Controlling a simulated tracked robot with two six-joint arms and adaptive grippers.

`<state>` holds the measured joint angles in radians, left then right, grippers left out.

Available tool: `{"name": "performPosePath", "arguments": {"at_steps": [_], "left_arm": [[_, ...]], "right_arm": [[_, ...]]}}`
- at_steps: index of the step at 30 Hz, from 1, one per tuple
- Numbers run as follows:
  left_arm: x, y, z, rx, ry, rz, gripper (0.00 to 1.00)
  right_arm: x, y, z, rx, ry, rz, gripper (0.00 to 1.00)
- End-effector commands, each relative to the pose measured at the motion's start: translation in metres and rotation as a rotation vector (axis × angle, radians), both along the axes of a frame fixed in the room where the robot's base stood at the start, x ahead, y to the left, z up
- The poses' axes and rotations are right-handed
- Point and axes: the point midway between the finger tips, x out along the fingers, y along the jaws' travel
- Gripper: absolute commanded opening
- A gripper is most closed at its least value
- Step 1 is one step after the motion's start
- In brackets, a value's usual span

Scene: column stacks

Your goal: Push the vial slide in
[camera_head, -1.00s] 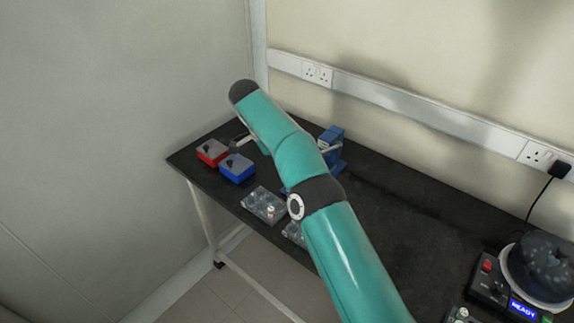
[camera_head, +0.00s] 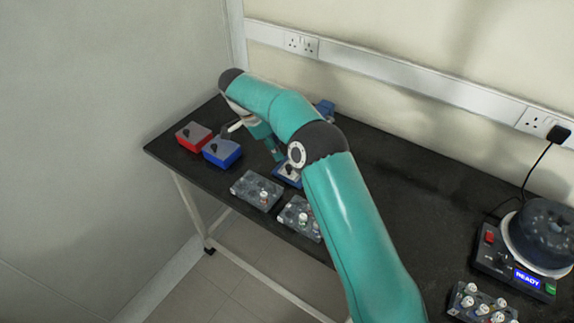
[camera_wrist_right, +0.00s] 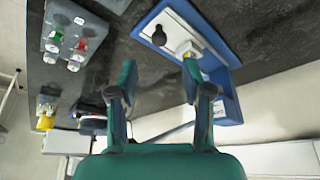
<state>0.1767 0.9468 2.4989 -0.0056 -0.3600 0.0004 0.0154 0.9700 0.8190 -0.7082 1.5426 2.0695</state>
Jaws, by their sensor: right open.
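The vial slide is a pale piece (camera_wrist_right: 178,36) with a black knob (camera_wrist_right: 158,38) on a blue-framed device (camera_wrist_right: 222,30) in the right wrist view. A yellow-capped vial seems to sit at its near end, partly behind a finger. In the head view the blue device's base (camera_head: 286,177) and top (camera_head: 325,107) show on either side of my right arm, which hides its middle. My right gripper (camera_wrist_right: 159,72) is open with nothing between its fingers, close to the device. In the head view the right gripper (camera_head: 272,149) is partly hidden under my wrist. My left gripper is not in view.
A red box (camera_head: 189,138) and a blue box (camera_head: 222,155) stand left of the device. Grey vial racks (camera_head: 252,192) (camera_head: 294,220) lie along the table's front edge. A round machine reading READY (camera_head: 527,279) and another rack (camera_head: 470,310) are at the right. The middle right tabletop is clear.

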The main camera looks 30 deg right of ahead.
Motion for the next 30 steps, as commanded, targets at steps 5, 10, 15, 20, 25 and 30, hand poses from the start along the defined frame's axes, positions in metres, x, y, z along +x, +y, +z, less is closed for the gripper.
{"name": "performPosePath", "arguments": {"at_steps": [5,10,15,20,25,30], "left_arm": [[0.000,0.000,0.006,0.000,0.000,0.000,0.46],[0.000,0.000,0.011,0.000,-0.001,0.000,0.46],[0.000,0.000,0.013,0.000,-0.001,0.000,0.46],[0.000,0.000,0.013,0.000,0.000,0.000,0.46],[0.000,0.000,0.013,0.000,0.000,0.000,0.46],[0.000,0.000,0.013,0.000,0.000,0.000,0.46]], "right_arm": [[-0.007,-0.015,-0.034,-0.001,0.003,-0.001,0.49],[-0.010,-0.024,-0.060,-0.001,0.003,-0.001,0.49],[-0.012,-0.029,-0.074,-0.001,0.000,0.000,0.49],[-0.013,-0.030,-0.078,-0.001,0.001,0.001,0.49],[-0.013,-0.030,-0.078,-0.001,0.000,0.000,0.49],[-0.013,-0.030,-0.078,-0.001,0.001,0.001,0.24]]}}
